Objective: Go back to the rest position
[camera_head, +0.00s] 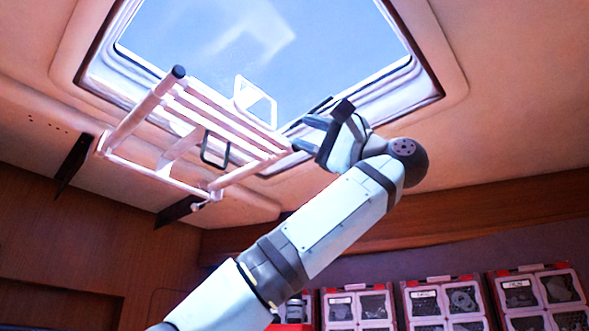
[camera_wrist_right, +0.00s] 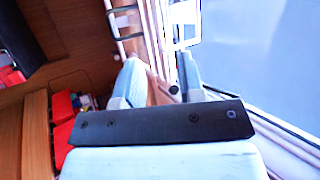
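My right gripper (camera_head: 303,135) is raised beside the right end of a pale slatted rack (camera_head: 228,122) under the roof hatch. Its two fingers stand apart. The right wrist view shows the open fingers (camera_wrist_right: 158,80) with a dark-capped rail end (camera_wrist_right: 174,90) of the rack appearing between them; no finger clearly presses on it. I cannot tell how much space separates them in depth. My left gripper is in neither view.
The roof hatch (camera_head: 425,75) shows blue sky above the rack. Dark brackets (camera_head: 72,162) hang from the ceiling at left. Red-framed bins (camera_head: 445,281) line the lower right wall. The air right of my arm looks clear.

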